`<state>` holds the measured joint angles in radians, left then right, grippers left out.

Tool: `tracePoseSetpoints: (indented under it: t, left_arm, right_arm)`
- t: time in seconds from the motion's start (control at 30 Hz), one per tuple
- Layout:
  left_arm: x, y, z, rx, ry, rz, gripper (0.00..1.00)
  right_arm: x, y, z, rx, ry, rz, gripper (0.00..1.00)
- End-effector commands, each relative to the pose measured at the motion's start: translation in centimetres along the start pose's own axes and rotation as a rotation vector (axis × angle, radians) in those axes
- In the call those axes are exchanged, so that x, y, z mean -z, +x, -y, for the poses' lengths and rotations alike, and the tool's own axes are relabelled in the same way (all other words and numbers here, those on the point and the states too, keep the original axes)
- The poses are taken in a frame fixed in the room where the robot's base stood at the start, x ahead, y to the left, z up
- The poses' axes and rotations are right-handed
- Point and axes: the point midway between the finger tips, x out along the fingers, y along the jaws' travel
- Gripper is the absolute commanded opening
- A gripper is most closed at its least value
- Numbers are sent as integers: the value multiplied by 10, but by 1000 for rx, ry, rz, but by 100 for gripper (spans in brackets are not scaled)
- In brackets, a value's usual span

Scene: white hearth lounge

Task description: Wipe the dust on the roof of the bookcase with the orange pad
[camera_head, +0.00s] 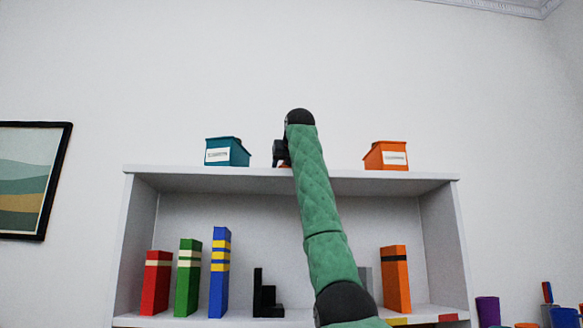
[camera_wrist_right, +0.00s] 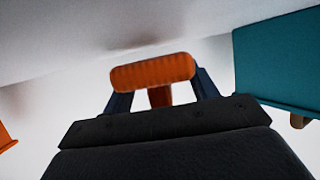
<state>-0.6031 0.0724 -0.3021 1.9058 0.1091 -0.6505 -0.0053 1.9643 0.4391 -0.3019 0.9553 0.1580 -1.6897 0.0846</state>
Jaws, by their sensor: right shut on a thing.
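The orange pad (camera_wrist_right: 153,72) is held by its short orange handle (camera_wrist_right: 160,96) between the two fingers of my right gripper (camera_wrist_right: 160,92). In the head view my right gripper (camera_head: 281,154) is at the roof of the bookcase (camera_head: 345,180), between the two bins, and only a sliver of the pad shows under it. The wrist view appears upside down, with the pale roof (camera_wrist_right: 60,35) along its top. A faint dark smudge lies by the pad; I cannot tell whether it is dust or shadow, or whether the pad touches the roof. My left gripper is out of view.
A teal bin (camera_head: 227,152) stands on the roof to the left and an orange bin (camera_head: 386,155) to the right. Several books, a black bookend (camera_head: 266,296) and an orange book (camera_head: 395,280) stand on the shelf below. A framed picture (camera_head: 34,178) hangs at far left.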

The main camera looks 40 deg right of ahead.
Motion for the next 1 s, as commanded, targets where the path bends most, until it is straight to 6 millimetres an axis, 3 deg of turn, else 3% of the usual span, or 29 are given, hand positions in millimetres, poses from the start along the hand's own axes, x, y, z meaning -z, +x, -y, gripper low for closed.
tracePoseSetpoints:
  t: [0.37, 1.0]
  left_arm:
    - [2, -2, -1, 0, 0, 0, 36]
    - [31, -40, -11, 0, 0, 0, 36]
  right_arm:
    - [0, 3, 4, 1, -2, 6, 40]
    - [49, -19, 3, 1, 0, 2, 40]
